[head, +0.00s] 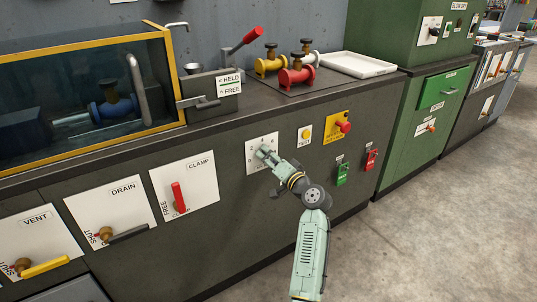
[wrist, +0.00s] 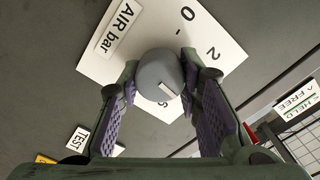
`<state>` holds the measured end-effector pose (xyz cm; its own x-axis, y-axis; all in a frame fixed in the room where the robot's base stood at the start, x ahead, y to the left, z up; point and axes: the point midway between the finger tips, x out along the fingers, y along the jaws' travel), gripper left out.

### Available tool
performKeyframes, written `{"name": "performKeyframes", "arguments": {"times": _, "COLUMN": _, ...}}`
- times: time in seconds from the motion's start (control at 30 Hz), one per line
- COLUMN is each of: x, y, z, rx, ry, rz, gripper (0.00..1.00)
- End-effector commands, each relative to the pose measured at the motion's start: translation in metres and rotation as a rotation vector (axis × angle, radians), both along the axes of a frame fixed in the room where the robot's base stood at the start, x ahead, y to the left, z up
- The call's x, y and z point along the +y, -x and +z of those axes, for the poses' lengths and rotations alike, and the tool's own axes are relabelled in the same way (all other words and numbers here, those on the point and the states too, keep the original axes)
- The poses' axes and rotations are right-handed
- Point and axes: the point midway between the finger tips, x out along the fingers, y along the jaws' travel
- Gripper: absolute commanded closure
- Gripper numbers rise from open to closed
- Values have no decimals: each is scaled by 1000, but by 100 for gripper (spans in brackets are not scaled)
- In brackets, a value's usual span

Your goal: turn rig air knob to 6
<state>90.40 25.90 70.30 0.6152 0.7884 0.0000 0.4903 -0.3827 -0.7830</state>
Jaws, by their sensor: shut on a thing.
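The air knob (wrist: 158,70) is a grey round knob on a white plate (wrist: 110,68) marked "AIR bar". In the wrist view, my gripper (wrist: 160,78) has one finger on each side of the knob and is shut on it. A white pointer mark shows on the knob's lower side. The digits 0 and 2 are readable to the upper right; a digit that looks like a 6 is partly hidden just below the knob. In the head view, my gripper (head: 266,153) covers the knob in front of the plate (head: 252,143).
A yellow TEST button (head: 305,134) and a red button on a yellow plate (head: 343,126) sit to the right. The CLAMP lever (head: 179,197) is to the left. The floor to the right is clear.

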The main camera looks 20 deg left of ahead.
Motion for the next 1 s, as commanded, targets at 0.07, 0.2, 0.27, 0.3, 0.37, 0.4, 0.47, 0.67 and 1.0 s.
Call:
{"name": "performKeyframes", "arguments": {"times": 0.07, "x": 0, "y": 0, "z": 2, "rx": 61, "ry": -45, "rz": 1, "gripper": 96}}
{"name": "performKeyframes", "arguments": {"times": 0.2, "x": -1, "y": 0, "z": 0, "rx": 167, "ry": -127, "rz": 0, "gripper": 96}}
{"name": "performKeyframes", "arguments": {"times": 0.27, "x": -1, "y": 0, "z": 0, "rx": 211, "ry": -161, "rz": 0, "gripper": 96}}
{"name": "performKeyframes", "arguments": {"times": 0.3, "x": 0, "y": 0, "z": 0, "rx": 242, "ry": -184, "rz": 1, "gripper": 96}}
{"name": "performKeyframes", "arguments": {"times": 0.37, "x": 0, "y": 0, "z": 0, "rx": 284, "ry": -218, "rz": 2, "gripper": 96}}
{"name": "performKeyframes", "arguments": {"times": 0.4, "x": 0, "y": 0, "z": 0, "rx": 312, "ry": -240, "rz": 2, "gripper": 96}}
{"name": "performKeyframes", "arguments": {"times": 0.47, "x": 0, "y": 0, "z": 0, "rx": 353, "ry": -271, "rz": 1, "gripper": 96}}
{"name": "performKeyframes", "arguments": {"times": 0.67, "x": -1, "y": 0, "z": -1, "rx": 467, "ry": -362, "rz": 1, "gripper": 96}}
{"name": "performKeyframes", "arguments": {"times": 1.0, "x": -1, "y": -1, "z": -4, "rx": 579, "ry": -449, "rz": 0, "gripper": 96}}
